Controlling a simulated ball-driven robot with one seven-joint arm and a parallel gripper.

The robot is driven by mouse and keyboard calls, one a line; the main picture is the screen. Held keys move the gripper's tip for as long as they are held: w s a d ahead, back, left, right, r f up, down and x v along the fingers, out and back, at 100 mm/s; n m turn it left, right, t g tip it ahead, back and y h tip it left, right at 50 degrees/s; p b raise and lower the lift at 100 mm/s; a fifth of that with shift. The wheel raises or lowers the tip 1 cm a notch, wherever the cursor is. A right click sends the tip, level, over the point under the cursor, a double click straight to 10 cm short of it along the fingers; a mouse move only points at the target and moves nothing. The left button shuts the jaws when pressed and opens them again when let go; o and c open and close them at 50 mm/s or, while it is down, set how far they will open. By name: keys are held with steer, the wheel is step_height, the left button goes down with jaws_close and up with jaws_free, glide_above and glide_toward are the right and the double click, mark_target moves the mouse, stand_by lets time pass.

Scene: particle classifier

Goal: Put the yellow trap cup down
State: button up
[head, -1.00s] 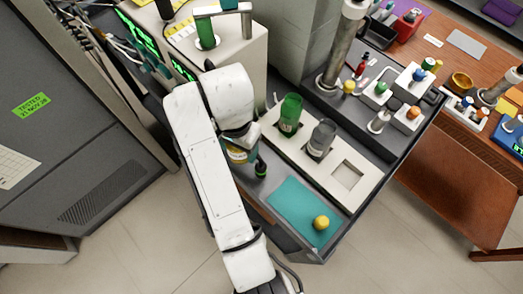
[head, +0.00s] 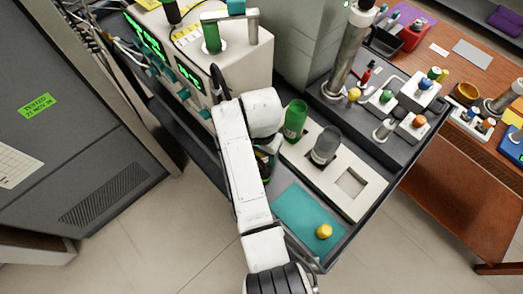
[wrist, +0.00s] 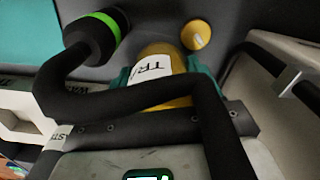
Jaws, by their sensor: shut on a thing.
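The yellow trap cup (wrist: 155,66), with a white label, sits between the teal finger pads of my gripper (wrist: 162,74) in the wrist view. The gripper is shut on it. In the head view my arm hides most of the gripper and the cup, so I cannot tell whether the cup touches the surface below. A white rack (head: 318,187) stands just right of my arm. It holds a green cup (head: 295,120) and a grey cup (head: 325,145), and its front square slot (head: 351,183) is empty.
A teal mat (head: 291,211) with a yellow round piece (head: 324,231) lies at the bench's front corner. A black knob with a green ring (wrist: 93,35) and a yellow knob (wrist: 196,35) are close to the held cup. A white machine (head: 245,75) stands behind.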

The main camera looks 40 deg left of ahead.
steer(key=shift+f, duration=0.2)
steer(key=o, duration=1.1)
steer(key=shift+r, duration=0.1)
steer(key=shift+c, duration=0.2)
